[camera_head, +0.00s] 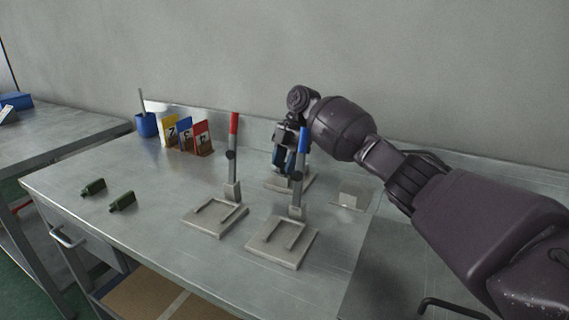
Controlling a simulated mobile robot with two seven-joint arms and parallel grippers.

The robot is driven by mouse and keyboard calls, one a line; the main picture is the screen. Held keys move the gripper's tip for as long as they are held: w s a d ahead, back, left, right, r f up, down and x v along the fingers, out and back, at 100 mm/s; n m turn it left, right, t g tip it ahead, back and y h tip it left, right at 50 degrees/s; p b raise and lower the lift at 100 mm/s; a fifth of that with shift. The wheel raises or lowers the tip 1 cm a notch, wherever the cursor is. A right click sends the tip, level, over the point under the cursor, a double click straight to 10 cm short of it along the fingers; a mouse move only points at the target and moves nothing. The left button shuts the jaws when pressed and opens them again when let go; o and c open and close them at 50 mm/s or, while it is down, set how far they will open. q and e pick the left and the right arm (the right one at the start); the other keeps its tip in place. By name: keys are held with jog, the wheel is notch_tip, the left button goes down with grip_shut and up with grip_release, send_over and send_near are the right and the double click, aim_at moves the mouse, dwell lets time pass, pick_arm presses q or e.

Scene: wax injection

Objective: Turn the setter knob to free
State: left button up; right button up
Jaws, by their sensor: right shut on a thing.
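Three setters stand on the metal table, each a pale base with an upright post. One has a red-topped post (234,125) with a dark round knob (230,154). One has a blue-topped post (303,140) with a dark knob (296,176). A third setter base (302,184) is behind the blue one, mostly hidden by it and my gripper. My right gripper (282,162) points down over this rear setter and is shut on its knob. The knob itself is hidden between the fingers, so its setting cannot be seen. My left gripper is out of view.
Two small green parts (93,187) lie at the left of the table. Yellow, blue and red numbered cards (186,134) and a blue cup (146,125) stand at the back left. The wall is close behind.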

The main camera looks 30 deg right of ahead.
jog(key=shift+f, duration=0.1)
dwell(0.3)
jog(key=o, duration=0.9)
jog(key=shift+a, duration=0.1)
jog(key=v, duration=1.1)
